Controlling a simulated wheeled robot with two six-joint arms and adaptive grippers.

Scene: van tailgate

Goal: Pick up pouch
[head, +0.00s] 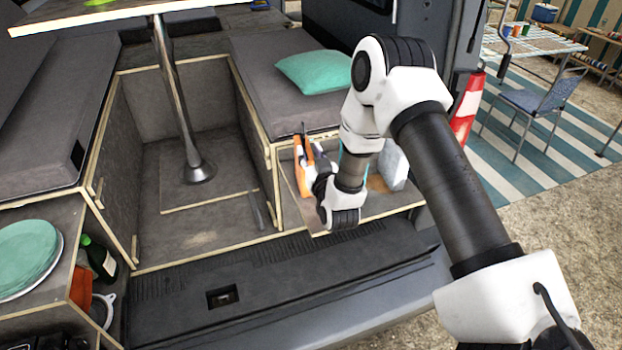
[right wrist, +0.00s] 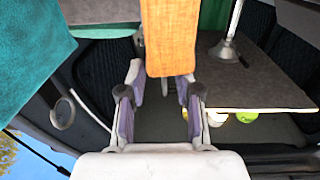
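An orange thing (head: 303,158), probably the pouch, stands at the fingertips of my right gripper (head: 318,180), over the storage box at the van's rear. In the right wrist view, the orange thing (right wrist: 168,38) looks fabric-like and fills the top middle. The fingers of my right gripper (right wrist: 160,88) are apart, with a gap between them below the orange thing's end. The orange thing overlaps the right fingertip, and I see no clear grip on it. My right wrist hides part of the box. My left gripper is in neither view.
A pale bag-like thing (head: 393,165) lies in the box right of my wrist. A teal pillow (head: 314,72) lies on the bench (head: 270,85) behind. A table leg (head: 175,100) stands on the van floor. Plates (head: 28,257) and a bottle (head: 99,258) are at the left.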

